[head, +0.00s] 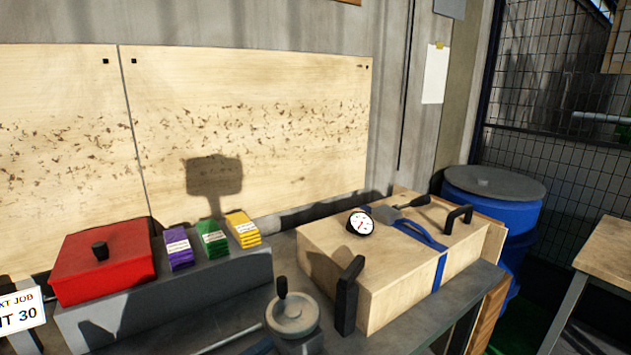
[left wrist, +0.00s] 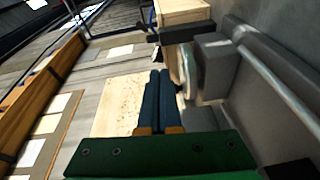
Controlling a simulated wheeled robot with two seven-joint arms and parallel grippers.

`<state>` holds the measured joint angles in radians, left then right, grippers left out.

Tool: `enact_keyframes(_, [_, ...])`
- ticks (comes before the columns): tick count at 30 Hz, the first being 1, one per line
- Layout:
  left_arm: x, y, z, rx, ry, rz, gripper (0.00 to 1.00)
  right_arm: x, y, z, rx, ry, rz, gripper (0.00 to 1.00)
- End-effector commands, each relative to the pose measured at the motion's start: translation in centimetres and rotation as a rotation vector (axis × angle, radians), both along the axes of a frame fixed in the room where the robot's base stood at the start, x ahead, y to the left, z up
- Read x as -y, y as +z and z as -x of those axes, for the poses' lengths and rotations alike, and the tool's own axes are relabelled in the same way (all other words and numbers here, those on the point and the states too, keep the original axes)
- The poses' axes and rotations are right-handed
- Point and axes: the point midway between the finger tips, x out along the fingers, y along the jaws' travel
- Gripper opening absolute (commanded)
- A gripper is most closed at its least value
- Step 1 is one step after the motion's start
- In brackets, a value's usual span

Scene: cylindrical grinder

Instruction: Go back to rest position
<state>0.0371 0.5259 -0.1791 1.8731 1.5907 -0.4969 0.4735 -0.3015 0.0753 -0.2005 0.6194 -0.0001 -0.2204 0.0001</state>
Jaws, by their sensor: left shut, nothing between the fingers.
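My left gripper (left wrist: 160,74) shows in the left wrist view, with two dark blue fingers close together and nothing between them. Its green mount fills the bottom of that view. A pale wooden surface and grey floor or wall lie beyond the fingers. A grey round part is just right of the fingertips, and I cannot tell whether they touch. I cannot make out the left gripper in the head view. My right gripper is in neither view.
A wooden box (head: 372,275) with black handles and a dial gauge (head: 360,223) stands on the grey bench. A handwheel (head: 292,316) is in front. A red lidded box (head: 105,272) and purple, green and yellow packs sit left. A blue drum (head: 497,215) stands right.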

Motion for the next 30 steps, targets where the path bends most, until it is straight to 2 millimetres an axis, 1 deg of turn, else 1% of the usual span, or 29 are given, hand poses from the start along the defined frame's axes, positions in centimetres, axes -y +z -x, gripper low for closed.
enact_keyframes(5, [1.9,-2.1,2.2,0.021,-0.073,-0.140,0.00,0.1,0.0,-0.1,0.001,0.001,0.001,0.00])
enact_keyframes(8, [2.9,-3.8,3.8,0.035,-0.123,-0.249,0.00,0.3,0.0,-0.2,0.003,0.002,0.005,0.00])
enact_keyframes(11, [3.9,-5.9,5.8,0.050,-0.183,-0.390,0.00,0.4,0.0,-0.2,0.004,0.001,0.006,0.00])
enact_keyframes(12, [4.2,-6.9,6.7,0.053,-0.210,-0.456,0.00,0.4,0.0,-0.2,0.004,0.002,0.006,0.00])
enact_keyframes(16, [4.3,-10.2,9.6,0.054,-0.289,-0.679,0.00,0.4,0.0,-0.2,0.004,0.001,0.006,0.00])
enact_keyframes(20, [3.2,-13.1,12.3,0.028,-0.354,-0.896,0.00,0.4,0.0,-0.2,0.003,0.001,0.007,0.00])
enact_keyframes(23, [1.5,-14.9,14.4,-0.017,-0.395,-1.062,0.00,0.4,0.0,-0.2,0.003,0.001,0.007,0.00])
enact_keyframes(26, [-0.7,-16.4,16.6,-0.086,-0.432,-1.225,0.00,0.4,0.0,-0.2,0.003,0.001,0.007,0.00])
enact_keyframes(27, [-1.8,-16.8,17.6,-0.123,-0.444,-1.287,0.00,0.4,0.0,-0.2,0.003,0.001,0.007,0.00])
enact_keyframes(29, [-3.5,-17.3,19.1,-0.185,-0.462,-1.376,0.00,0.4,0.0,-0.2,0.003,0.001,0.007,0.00])
enact_keyframes(30, [-4.7,-17.5,20.1,-0.231,-0.474,-1.431,0.00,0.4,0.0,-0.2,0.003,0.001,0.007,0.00])
